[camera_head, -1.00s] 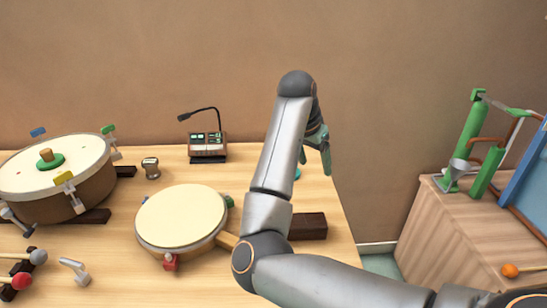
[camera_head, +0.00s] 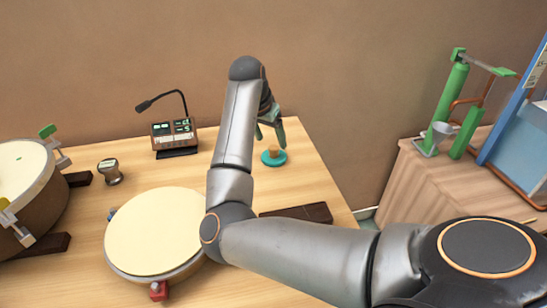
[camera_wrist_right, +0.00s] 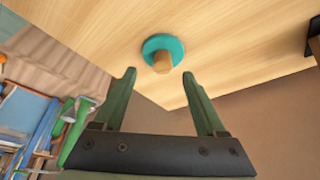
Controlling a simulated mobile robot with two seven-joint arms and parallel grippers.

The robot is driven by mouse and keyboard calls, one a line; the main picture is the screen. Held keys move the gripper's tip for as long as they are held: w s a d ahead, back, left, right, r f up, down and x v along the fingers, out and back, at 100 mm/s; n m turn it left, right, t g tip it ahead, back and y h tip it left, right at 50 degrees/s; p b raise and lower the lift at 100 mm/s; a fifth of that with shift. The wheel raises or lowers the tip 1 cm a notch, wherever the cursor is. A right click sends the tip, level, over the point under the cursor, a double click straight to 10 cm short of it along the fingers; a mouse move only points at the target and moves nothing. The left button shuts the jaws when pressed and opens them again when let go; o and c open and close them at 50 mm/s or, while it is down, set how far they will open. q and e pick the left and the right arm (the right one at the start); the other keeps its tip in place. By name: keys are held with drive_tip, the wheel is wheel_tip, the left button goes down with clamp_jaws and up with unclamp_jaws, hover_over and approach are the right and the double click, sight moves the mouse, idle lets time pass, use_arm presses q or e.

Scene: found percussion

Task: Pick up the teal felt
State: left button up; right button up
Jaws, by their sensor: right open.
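The teal felt (camera_head: 281,158) is a round teal disc with a small tan wooden knob on top. It lies on the wooden table near its far right corner. In the right wrist view the teal felt (camera_wrist_right: 154,43) shows beyond the fingertips, near the middle of the picture. My right gripper (camera_head: 270,132) hangs above and slightly left of it in the head view, apart from it. In the right wrist view my right gripper (camera_wrist_right: 162,78) is open, with nothing between its green fingers. My left gripper is out of view.
A metronome-like device with a bent microphone (camera_head: 174,136) stands left of my right arm. A round drum (camera_head: 155,232) and a dark wooden block (camera_head: 308,212) lie nearer. A larger drum (camera_head: 22,190) is at the left. A side cabinet (camera_head: 425,180) stands right, across a gap.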

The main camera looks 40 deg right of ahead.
sight(273, 148)
drive_tip(key=shift+w+d+f, duration=0.1)
drive_tip(key=shift+d+f, duration=0.1)
drive_tip(key=shift+f, duration=0.3)
drive_tip(key=b+x, duration=0.1)
drive_tip(key=x, duration=0.2)
drive_tip(key=shift+w+d+f, duration=0.1)
drive_tip(key=shift+w+f, duration=0.1)
drive_tip(key=shift+f, duration=0.05)
drive_tip(key=shift+d+f+b, duration=0.15)
drive_tip(key=shift+f+b, duration=0.15)
drive_tip(key=shift+f, duration=0.1)
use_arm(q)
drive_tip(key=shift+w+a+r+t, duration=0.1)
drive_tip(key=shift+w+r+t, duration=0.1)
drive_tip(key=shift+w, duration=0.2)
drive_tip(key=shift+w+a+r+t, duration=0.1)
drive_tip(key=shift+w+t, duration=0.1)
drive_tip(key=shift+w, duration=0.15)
use_arm(e)
clamp_jaws()
